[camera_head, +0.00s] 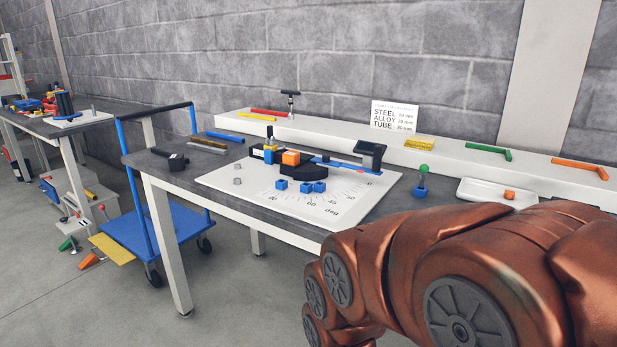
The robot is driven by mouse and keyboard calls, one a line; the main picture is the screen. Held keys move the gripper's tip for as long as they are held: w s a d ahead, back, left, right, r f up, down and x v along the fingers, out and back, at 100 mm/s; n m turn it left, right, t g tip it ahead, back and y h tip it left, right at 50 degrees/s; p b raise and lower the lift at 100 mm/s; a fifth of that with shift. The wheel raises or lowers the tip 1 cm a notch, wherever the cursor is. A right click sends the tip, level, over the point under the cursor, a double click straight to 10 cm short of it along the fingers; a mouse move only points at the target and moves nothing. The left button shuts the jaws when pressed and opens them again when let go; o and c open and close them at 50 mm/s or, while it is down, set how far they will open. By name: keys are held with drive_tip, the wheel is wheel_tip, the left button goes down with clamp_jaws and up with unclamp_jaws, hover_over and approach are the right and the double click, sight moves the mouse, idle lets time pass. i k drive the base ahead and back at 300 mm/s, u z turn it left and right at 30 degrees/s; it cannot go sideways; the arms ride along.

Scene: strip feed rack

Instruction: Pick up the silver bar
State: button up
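No bar that is plainly silver stands out in the head view. A short dark brown-grey bar (208,146) lies flat near the back left of the workbench, left of the white angle plate (225,180). A blue bar (225,137) lies just behind it. I cannot tell whether either is the bar named. My copper-coloured arm fills the lower right and hides the near right part of the bench. My gripper is not in view.
The angle plate bears a clamp fixture (290,158) and several blue blocks (307,187). A white tray (475,192) and green-knobbed piece (423,177) stand right. A raised white shelf (340,133) holds coloured bars. A blue trolley (150,235) stands left of the bench.

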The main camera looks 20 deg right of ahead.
sight(191, 145)
drive_tip(key=z, duration=0.3)
drive_tip(key=i, duration=0.65)
drive_tip(key=z, duration=0.2)
drive_tip(key=k, duration=0.2)
drive_tip(key=u, duration=0.75)
drive_tip(key=i, duration=0.8)
drive_tip(key=z, duration=0.25)
drive_tip(key=k, duration=0.4)
drive_tip(key=u, duration=1.9)
drive_tip(key=i, duration=0.75)
drive_tip(key=z, duration=0.4)
drive_tip(key=i, duration=0.65)
drive_tip(key=z, duration=0.75)
